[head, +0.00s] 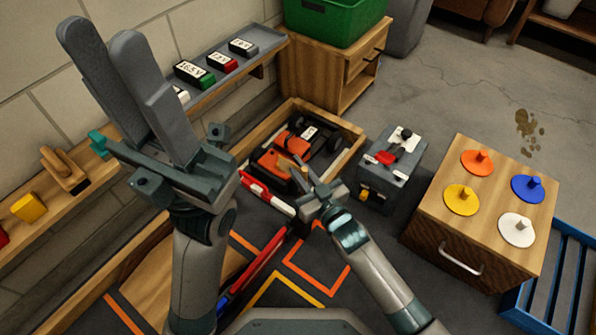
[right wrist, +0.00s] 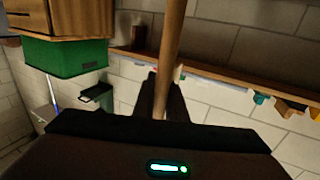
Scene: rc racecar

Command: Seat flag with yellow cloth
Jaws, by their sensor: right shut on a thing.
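My right gripper (head: 297,172) is shut on a thin light-wood pole (right wrist: 173,45), which runs up out of the jaws in the right wrist view. In the head view the gripper is above the near side of the wooden tray with the car; little of the pole shows. I see no yellow cloth on the pole in either view. An orange and black racecar (head: 285,153) sits in the tray. My left gripper (head: 102,40) is raised at the upper left, its fingers side by side; I see nothing between them, and their gap is unclear.
A wooden cabinet (head: 437,220) at the right carries orange, yellow, blue and white discs with pegs. A grey toolbox (head: 392,165) stands between it and the tray (head: 352,135). Labelled boxes line a wall shelf (head: 262,40). A green bin (head: 335,20) stands behind. Orange and yellow lines mark the near surface.

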